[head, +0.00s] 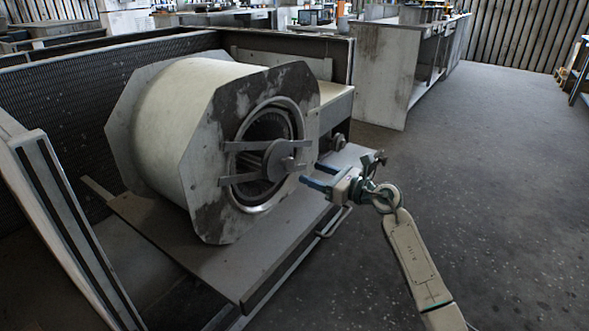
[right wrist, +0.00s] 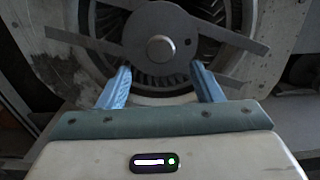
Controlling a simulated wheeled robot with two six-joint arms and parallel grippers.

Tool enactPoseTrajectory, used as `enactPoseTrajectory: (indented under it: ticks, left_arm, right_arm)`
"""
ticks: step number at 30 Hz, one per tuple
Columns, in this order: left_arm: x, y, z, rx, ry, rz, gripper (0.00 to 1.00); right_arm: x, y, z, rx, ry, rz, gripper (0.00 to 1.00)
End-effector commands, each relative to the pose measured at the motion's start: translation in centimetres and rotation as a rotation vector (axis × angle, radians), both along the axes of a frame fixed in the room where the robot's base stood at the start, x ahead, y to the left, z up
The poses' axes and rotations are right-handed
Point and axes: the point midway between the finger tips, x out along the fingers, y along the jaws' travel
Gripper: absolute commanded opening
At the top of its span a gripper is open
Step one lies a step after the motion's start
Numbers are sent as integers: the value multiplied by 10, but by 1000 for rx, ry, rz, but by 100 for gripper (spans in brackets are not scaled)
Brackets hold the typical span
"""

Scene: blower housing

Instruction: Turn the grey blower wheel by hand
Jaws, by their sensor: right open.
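The grey blower wheel (head: 269,133) sits inside the round opening of the blower housing (head: 214,157). Its dark vanes show around the ring in the right wrist view (right wrist: 160,81). A grey hub disc (head: 283,159) with flat bracket arms crosses the front of the opening and hides part of the wheel. The disc fills the upper middle of the right wrist view (right wrist: 140,28). My right gripper (head: 308,174) is open and empty in front of the opening's lower right side, its blue fingers pointing at it. Contact with the wheel cannot be told. My left gripper is not in view.
The housing stands on a flat metal platform (head: 227,257) inside an open cabinet with mesh walls (head: 66,107). A pale panel (head: 62,225) stands at the left front. The floor (head: 490,180) to the right is clear. Metal cabinets (head: 385,75) stand behind.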

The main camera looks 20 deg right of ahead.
Motion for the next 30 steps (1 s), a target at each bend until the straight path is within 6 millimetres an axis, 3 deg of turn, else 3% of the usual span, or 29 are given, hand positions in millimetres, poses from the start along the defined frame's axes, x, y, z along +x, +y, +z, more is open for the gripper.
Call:
enactPoseTrajectory:
  ticks: [9, 22, 23, 30]
  left_arm:
    - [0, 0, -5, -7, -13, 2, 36]
    - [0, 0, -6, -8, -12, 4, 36]
    - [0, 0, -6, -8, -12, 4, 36]
    - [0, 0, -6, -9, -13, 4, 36]
  right_arm:
    - [42, 34, -1, 4, 0, 1, 59]
    - [51, 41, 0, 2, 1, 1, 59]
    - [51, 41, 0, 2, 1, 1, 57]
    - [51, 41, 0, 2, 0, 0, 10]
